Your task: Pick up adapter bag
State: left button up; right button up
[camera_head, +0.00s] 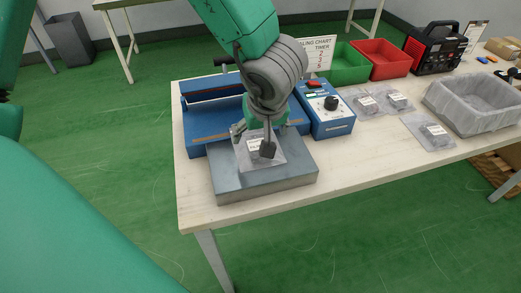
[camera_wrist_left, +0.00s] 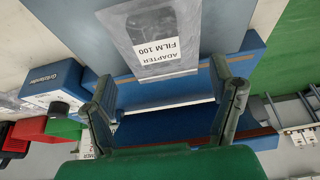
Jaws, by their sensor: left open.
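The adapter bag (camera_head: 249,158), a clear flat bag with a white label, lies on a grey metal plate (camera_head: 225,181) in front of the blue sealer. In the left wrist view the bag (camera_wrist_left: 135,30) shows the label "ADAPTER FILM 100". My left gripper (camera_head: 253,140) is over the bag, and its fingers hide part of it. In the wrist view the left gripper (camera_wrist_left: 162,88) has its fingers wide apart with nothing between them. The bag is beyond the fingers there; I cannot tell whether they touch it. My right gripper is not in view.
The blue sealer (camera_head: 198,119) and its control box (camera_head: 326,119) stand close to the gripper. Other bags (camera_head: 428,132), a grey lined bin (camera_head: 470,122), green (camera_head: 347,65) and red (camera_head: 385,65) bins are at the right. The table's front edge is close to the plate.

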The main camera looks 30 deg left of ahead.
aim_at(258, 143)
pick_arm(q)
jog(key=b+x, duration=0.2)
jog(key=x, duration=0.4)
jog(key=shift+f, duration=0.1)
jog(key=shift+d, duration=0.1)
jog(key=shift+s+d, duration=0.1)
jog(key=c, duration=1.3)
